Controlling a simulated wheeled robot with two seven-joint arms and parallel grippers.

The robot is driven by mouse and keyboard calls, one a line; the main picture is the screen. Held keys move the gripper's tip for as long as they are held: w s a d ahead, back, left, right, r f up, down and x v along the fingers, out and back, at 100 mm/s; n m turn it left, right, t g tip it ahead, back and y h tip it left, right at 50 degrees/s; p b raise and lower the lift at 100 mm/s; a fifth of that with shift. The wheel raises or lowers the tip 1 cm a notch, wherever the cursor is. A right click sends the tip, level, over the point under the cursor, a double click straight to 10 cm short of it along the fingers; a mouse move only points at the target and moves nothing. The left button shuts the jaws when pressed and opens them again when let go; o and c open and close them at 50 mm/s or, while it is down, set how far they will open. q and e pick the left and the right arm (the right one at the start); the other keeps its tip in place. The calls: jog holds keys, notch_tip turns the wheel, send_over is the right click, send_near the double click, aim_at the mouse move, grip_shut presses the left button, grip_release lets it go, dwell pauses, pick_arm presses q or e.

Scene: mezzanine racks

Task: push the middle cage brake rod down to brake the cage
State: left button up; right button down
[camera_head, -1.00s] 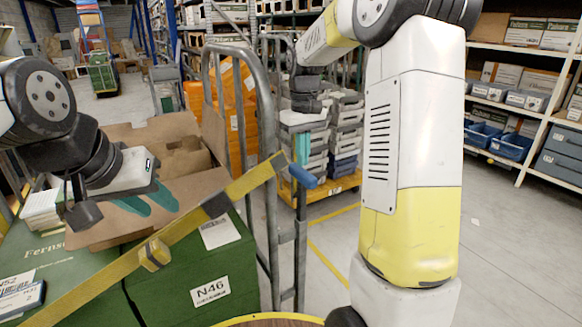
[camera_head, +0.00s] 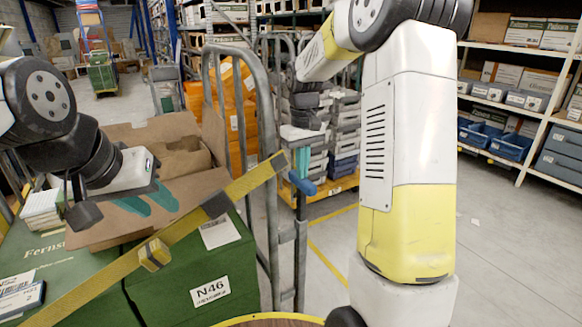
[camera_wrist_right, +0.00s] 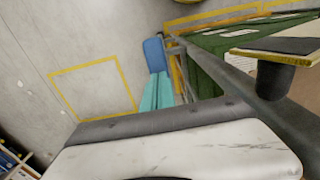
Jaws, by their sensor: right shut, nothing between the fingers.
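The brake rod's blue handle (camera_head: 304,185) sticks out beside the grey tubular frame of the cage (camera_head: 264,120), low and tilted down to the right. It also shows in the right wrist view (camera_wrist_right: 155,55). My right gripper (camera_head: 300,172) is shut and empty, pointing down, with its teal fingertips at the handle's top. In the right wrist view its teal fingers (camera_wrist_right: 157,92) meet the near end of the handle; exact contact is hard to tell. My left gripper (camera_head: 147,203) hangs over the open cardboard box at the left, its teal fingers apart and empty.
A yellow-and-black bar (camera_head: 150,252) slants across the cage front. Green boxes (camera_head: 208,283) and an open cardboard box (camera_head: 185,135) fill the left. A cart of stacked grey crates (camera_head: 345,125) stands behind.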

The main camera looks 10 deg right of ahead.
jog(key=shift+f, duration=1.55)
jog(key=shift+r, duration=3.55)
jog(key=shift+s+r, duration=0.1)
jog(key=shift+r, duration=0.05)
jog(key=s+a+r+m+t+y, duration=0.1)
jog(key=s+r+t, duration=0.1)
jog(key=s, duration=1)
jog(key=s+a+r+m+t+y, duration=0.1)
jog(key=s+r+m+t, duration=0.1)
jog(key=s, duration=1)
jog(key=shift+r+t, duration=0.65)
jog(key=shift+t, duration=0.45)
jog(key=shift+a, duration=0.1)
